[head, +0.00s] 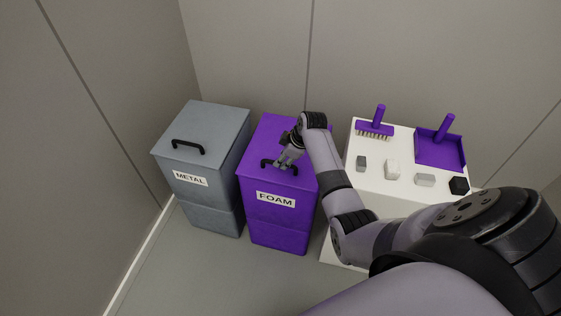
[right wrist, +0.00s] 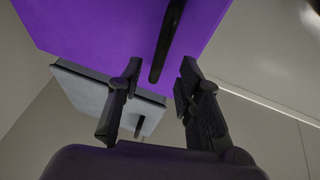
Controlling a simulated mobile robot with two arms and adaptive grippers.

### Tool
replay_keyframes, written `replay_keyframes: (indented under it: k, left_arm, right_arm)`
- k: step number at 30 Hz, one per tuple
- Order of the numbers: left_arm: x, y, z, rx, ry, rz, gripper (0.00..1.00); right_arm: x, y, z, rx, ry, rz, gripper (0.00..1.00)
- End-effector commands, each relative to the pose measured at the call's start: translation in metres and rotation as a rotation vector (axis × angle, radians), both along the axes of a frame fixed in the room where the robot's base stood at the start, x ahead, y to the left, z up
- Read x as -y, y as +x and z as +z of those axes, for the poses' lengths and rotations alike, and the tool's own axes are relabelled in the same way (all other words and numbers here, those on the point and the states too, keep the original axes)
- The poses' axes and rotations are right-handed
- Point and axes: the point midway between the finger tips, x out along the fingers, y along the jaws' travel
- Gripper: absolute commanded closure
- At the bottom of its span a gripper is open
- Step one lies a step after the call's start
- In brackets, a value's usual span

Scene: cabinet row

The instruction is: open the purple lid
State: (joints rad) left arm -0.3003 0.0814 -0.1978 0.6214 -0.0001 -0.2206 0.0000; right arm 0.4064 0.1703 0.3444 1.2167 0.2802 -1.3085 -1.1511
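The purple lid (head: 268,137) is closed on top of the purple bin labelled FOAM (head: 275,199). Its black handle (head: 266,162) is near the lid's front edge. My right gripper (head: 283,163) is over the handle, reaching down from above, and hides part of the lid. In the right wrist view my right gripper (right wrist: 160,69) has its fingers apart, with the black handle (right wrist: 167,40) in line with the gap between the tips and the purple lid (right wrist: 100,25) behind it. I cannot tell whether the fingers touch the handle. My left gripper is not in view.
A grey bin labelled METAL (head: 203,125) with a closed lid stands left of the purple bin. A white table (head: 375,152) on the right holds a purple brush (head: 376,127), a purple dustpan (head: 440,150) and several small blocks. Walls stand behind and left.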

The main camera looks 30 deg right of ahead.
Motion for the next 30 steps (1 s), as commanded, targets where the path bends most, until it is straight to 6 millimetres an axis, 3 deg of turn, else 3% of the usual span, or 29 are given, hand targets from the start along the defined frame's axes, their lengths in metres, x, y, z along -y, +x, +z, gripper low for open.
replay_keyframes:
  k: [6, 18, 30]
  left_arm:
    - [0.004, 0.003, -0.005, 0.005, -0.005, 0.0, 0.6]
    - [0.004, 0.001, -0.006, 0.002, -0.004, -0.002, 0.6]
    - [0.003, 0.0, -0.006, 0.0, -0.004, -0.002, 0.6]
  right_arm:
    - [-0.003, 0.011, -0.025, 0.0, 0.001, 0.001, 0.67]
    - [-0.004, 0.014, -0.031, 0.001, -0.001, 0.0, 0.67]
    - [-0.004, 0.014, -0.031, 0.0, 0.0, 0.0, 0.93]
